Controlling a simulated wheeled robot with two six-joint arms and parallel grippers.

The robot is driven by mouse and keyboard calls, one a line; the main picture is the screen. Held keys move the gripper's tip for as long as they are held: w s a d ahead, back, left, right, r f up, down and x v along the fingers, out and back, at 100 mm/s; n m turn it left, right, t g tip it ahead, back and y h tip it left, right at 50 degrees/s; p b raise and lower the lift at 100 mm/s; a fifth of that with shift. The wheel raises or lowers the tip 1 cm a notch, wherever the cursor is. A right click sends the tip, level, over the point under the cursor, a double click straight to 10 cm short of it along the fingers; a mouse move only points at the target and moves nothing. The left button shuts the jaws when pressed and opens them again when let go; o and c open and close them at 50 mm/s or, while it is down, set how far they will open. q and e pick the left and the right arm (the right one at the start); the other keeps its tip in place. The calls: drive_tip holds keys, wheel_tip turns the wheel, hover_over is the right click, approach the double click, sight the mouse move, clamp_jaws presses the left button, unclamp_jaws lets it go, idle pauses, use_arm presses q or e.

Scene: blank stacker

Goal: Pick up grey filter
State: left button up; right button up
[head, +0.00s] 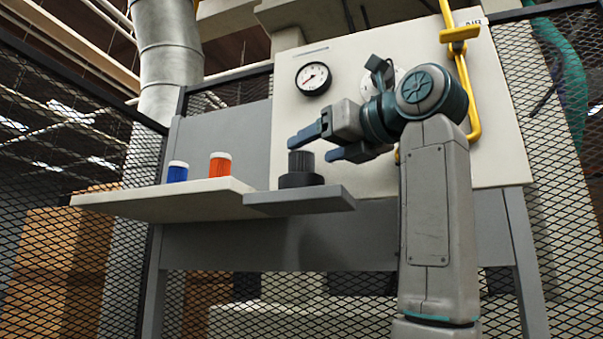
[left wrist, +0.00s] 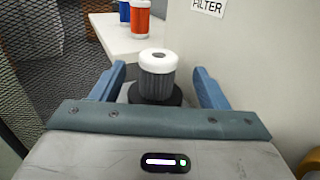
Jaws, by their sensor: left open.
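The grey filter (head: 301,161) is a ribbed dark grey cylinder standing upright on a round black base (head: 301,180) on the grey shelf section. In the left wrist view the filter (left wrist: 158,82) shows a white cap with a dark centre. My left gripper (head: 327,142) is open and points left, at the filter's upper part; one finger hides the cap in the head view. In the left wrist view the filter stands between the two blue fingers (left wrist: 158,70), with gaps on both sides. My right gripper is not in view.
An orange filter (head: 220,165) and a blue filter (head: 178,171) stand further left on the pale shelf (head: 165,199). A pale panel (head: 345,75) with a round gauge (head: 313,78) rises behind. A yellow pipe (head: 466,90) is at right. Mesh fencing surrounds the station.

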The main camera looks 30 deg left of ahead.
sight(311, 150)
use_arm(q)
drive_tip(key=x, duration=0.5)
drive_tip(key=shift+s, duration=0.15)
drive_tip(key=shift+d, duration=0.3)
drive_tip(key=c, duration=0.5)
drive_tip(key=shift+a, duration=0.1)
drive_tip(key=c, duration=0.6)
drive_tip(key=shift+r, duration=0.1)
